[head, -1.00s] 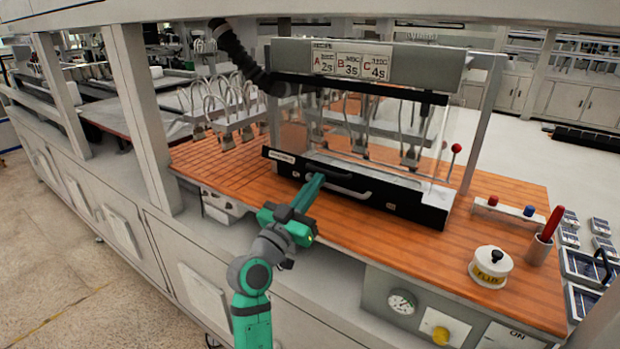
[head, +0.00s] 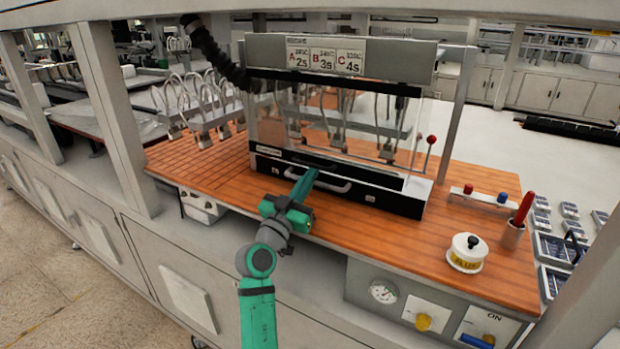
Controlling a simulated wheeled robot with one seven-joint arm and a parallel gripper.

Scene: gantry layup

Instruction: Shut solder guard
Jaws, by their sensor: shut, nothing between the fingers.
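The solder guard (head: 268,125) is a clear pane on the soldering station, under a sign with A, B and C times. A black bar runs along its top. A black front panel (head: 372,194) with a pale curved handle (head: 335,187) stands at the pane's foot on the wooden bench top. My gripper (head: 306,181) is shut and empty, its tips at the left part of the handle. I cannot tell whether they touch it. The tips hide part of the handle and panel. Several metal pieces on wires (head: 337,140) hang behind the pane.
A red-knobbed lever (head: 431,140) stands right of the station. A white flux pot (head: 466,252), a bar with red and blue knobs (head: 484,196) and a red-handled tool in a cup (head: 512,234) are farther right.

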